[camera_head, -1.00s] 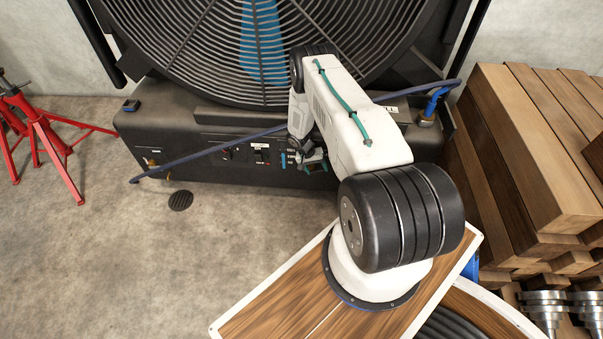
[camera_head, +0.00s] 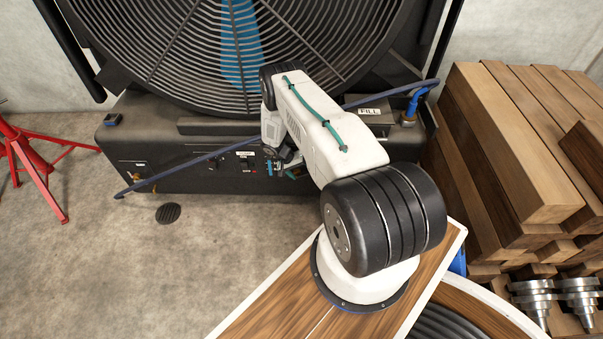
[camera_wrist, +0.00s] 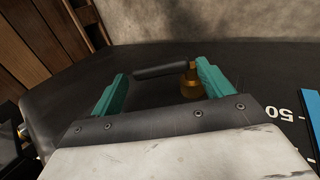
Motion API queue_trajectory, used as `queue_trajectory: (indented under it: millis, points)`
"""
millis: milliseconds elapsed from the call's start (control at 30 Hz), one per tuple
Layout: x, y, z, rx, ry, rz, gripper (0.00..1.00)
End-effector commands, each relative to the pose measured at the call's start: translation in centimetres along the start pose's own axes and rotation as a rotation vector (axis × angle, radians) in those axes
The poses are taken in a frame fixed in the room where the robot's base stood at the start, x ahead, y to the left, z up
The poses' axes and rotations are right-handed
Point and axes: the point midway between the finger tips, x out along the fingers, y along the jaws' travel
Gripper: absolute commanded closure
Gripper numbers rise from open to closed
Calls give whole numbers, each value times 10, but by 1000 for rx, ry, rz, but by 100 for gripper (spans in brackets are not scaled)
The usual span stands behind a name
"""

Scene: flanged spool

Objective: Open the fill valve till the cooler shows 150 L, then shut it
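The cooler (camera_head: 215,181) is a black box with a large fan, a FILL label (camera_head: 369,111) at its upper right. A blue gauge strip (camera_head: 270,168) shows on its front in the head view. In the wrist view the strip (camera_wrist: 311,122) is at the right edge beside an upside-down marking like 50; the level is not readable. My gripper (camera_wrist: 162,87) has two teal fingers spread apart. A dark lever handle (camera_wrist: 160,72) on a brass valve body (camera_wrist: 191,84) shows between and beyond them; contact is not clear. In the head view my gripper (camera_head: 284,161) is at the cooler's front; the arm hides that valve.
A blue hose (camera_head: 414,102) enters a brass fitting at the cooler's right end. Stacked timber (camera_head: 510,140) stands close on the right. A red stand (camera_head: 35,165) is at left.

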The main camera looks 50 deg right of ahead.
Motion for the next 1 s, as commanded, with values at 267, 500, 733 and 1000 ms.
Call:
queue_trajectory:
  millis: [267,500,733,1000]
  points:
    - [0,-2,3,-3,-2,0,15]
    - [-19,8,2,-2,0,0,15]
    - [-27,30,38,-7,-5,2,15]
    - [-20,52,101,-7,-4,1,15]
